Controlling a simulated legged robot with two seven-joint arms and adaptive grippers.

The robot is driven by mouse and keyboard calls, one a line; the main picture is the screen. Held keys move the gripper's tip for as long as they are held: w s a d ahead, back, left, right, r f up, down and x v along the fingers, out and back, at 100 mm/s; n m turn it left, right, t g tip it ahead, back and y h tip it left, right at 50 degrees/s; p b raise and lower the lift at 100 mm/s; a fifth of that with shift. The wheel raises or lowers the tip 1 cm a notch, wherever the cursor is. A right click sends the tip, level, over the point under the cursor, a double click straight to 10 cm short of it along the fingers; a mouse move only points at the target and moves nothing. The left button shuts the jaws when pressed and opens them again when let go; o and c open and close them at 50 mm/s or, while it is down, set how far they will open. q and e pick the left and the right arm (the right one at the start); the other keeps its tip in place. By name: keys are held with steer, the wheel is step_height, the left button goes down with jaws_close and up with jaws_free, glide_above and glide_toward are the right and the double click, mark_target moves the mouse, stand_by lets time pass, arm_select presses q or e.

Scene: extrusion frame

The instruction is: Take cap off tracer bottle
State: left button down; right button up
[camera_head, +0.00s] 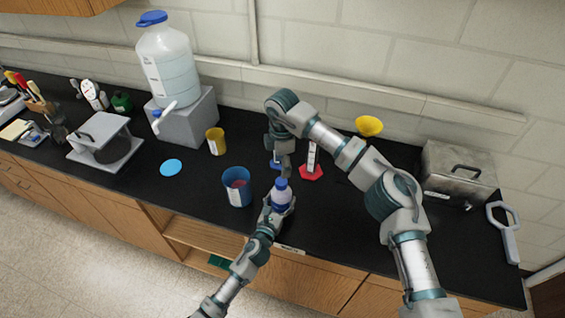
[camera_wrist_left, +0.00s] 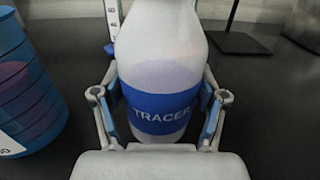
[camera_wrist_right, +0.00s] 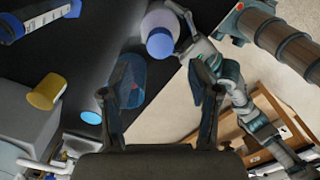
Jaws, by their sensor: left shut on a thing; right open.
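The tracer bottle (camera_head: 280,201) is a white bottle with a blue TRACER label and a blue cap (camera_head: 281,183), upright near the counter's front edge. In the left wrist view the bottle (camera_wrist_left: 162,60) fills the middle, its cap out of frame. My left gripper (camera_wrist_left: 160,100) is shut on the bottle's body, a finger on each side. My right gripper (camera_head: 281,162) is open and empty, behind and above the bottle. In the right wrist view the cap (camera_wrist_right: 160,42) lies beyond the open fingers (camera_wrist_right: 155,85), apart from them.
A blue cup (camera_head: 237,188) with purplish contents stands just left of the bottle. A graduated cylinder with a red base (camera_head: 311,172) stands behind, to the right. A yellow cup (camera_head: 216,141), a blue disc (camera_head: 171,167) and a large water jug (camera_head: 168,65) are further left. A metal box (camera_head: 458,178) stands at right.

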mark_target(282, 180)
arm_select(q)
steer(key=shift+f, duration=0.15)
arm_select(e)
steer(key=shift+m, duration=1)
steer(key=shift+f, duration=0.3)
step_height(282, 180, down, 8)
steer(key=shift+r, duration=0.25)
